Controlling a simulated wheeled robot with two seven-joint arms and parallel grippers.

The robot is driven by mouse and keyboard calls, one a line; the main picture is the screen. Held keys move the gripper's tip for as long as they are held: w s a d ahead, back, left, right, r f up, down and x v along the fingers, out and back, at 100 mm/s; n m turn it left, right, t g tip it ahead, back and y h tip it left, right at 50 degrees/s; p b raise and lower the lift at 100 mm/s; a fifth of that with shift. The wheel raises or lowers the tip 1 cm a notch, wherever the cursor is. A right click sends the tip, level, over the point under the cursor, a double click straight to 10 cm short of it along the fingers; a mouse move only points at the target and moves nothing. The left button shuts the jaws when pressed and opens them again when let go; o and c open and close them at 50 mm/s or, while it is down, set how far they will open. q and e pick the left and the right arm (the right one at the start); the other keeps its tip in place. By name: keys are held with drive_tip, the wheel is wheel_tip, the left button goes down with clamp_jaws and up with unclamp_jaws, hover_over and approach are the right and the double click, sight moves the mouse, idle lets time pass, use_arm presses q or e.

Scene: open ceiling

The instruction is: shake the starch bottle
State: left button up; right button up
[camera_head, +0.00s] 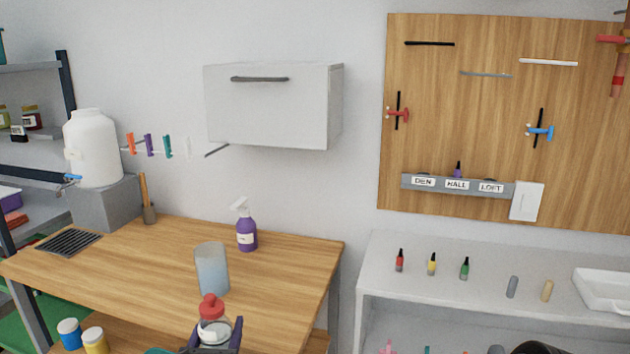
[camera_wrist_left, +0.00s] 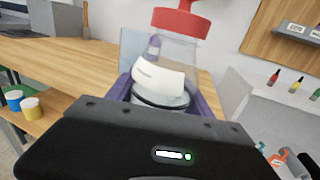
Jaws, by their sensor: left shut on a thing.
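My left gripper (camera_head: 214,338) is shut on a clear bottle (camera_head: 214,326) with a red cap and a white label, which I take to be the starch bottle. The gripper's purple fingers stand on both sides of its lower part. The bottle is held up in front of the wooden table, cap upward. No fingers of my right gripper show.
Blue and yellow jars (camera_head: 95,341) are at lower left. A white shelf (camera_head: 440,295) with small bottles is at right. A dark shape (camera_head: 535,348) there is unclear.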

use_arm(q)
drive_tip(key=f, duration=0.6)
drive_tip(key=shift+w+a+f, duration=0.1)
drive_tip(key=shift+w, duration=0.15)
drive_tip(key=r, duration=0.7)
drive_tip(key=shift+s, duration=0.2)
wheel_tip(320, 180, down, 7)
drive_tip(key=shift+w+f, duration=0.1)
drive_tip(key=shift+w, duration=0.05)
wheel_tip(320, 180, up, 7)
drive_tip(key=shift+r, duration=0.1)
drive_tip(key=shift+s+f, duration=0.2)
drive_tip(key=shift+f, duration=0.1)
wheel_tip(320, 180, down, 6)
drive_tip(key=shift+w+f, duration=0.15)
drive_tip(key=shift+f, duration=0.1)
wheel_tip(320, 180, up, 7)
drive_tip(key=shift+f, duration=0.1)
wheel_tip(320, 180, down, 6)
drive_tip(key=shift+f, duration=0.2)
